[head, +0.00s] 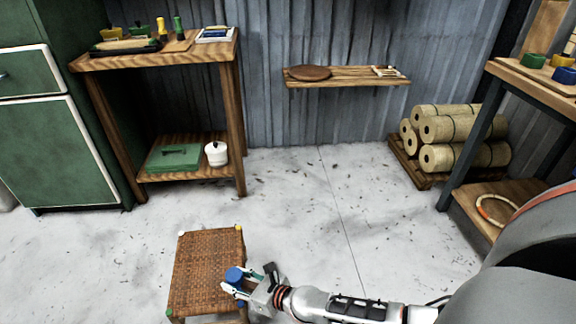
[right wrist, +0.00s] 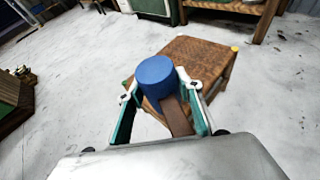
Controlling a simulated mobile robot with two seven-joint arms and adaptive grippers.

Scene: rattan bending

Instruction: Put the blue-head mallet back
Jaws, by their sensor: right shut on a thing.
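The blue-head mallet (head: 234,275) is in my right gripper (head: 242,283), over the right side of a woven-top stool (head: 207,262) in the head view. In the right wrist view the mallet's blue head (right wrist: 155,78) is at the fingertips, and a brown wooden handle (right wrist: 177,116) runs back between the green-lined fingers. My right gripper (right wrist: 160,97) is shut on the mallet. The stool's woven top (right wrist: 205,62) lies beyond it; I cannot tell whether the mallet touches it. My left gripper is not in view.
A wooden table (head: 165,56) with small tools stands at the back left, beside a green cabinet (head: 50,130). A wall shelf (head: 345,77) holds a round brown disc. Rolled bundles (head: 450,128) lie at right, near a workbench (head: 530,78). The middle floor is clear.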

